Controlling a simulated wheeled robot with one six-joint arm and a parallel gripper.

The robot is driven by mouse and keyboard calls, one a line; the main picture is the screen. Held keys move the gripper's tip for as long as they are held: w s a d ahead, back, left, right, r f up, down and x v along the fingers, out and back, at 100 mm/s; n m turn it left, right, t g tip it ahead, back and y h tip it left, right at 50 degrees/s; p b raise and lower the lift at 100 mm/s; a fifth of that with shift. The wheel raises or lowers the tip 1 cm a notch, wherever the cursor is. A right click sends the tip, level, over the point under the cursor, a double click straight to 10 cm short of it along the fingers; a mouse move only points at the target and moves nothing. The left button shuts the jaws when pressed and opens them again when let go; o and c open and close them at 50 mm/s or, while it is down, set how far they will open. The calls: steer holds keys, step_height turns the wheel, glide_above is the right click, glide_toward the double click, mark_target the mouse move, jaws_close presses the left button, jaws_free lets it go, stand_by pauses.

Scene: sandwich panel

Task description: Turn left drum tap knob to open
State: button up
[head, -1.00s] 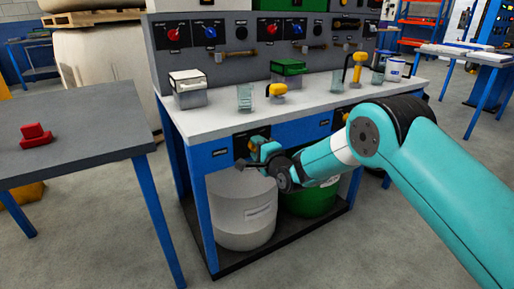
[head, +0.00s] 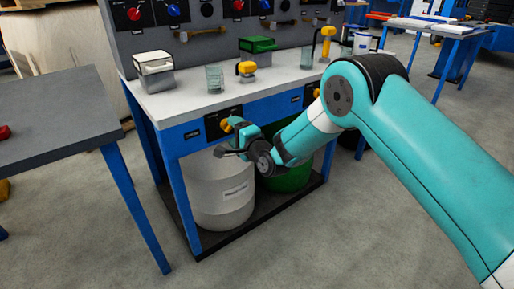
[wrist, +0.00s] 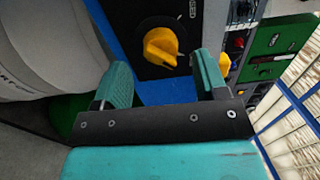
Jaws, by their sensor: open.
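The left drum tap knob is a yellow knob (head: 227,125) on a black panel (head: 210,128) on the bench front, above the pale grey drum (head: 218,200). In the wrist view the knob (wrist: 160,47) sits on its black plate just ahead of the fingertips, between their lines. My gripper (wrist: 160,80) is open, with a teal finger on each side and nothing between them. In the head view my gripper (head: 236,145) is at the panel, partly covering it. Whether a finger touches the knob is unclear.
A green drum (head: 288,178) stands under the bench to the right, partly behind my arm. On the bench top (head: 185,107) stand a glass (head: 214,79), a white-lidded box (head: 153,68) and a yellow-headed item (head: 246,70). A grey table (head: 50,115) is at left.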

steer(key=b+v, duration=0.6)
steer(key=v, duration=0.8)
steer(key=shift+d+b, duration=0.15)
steer(key=shift+b, duration=0.2)
steer(key=shift+s, duration=0.1)
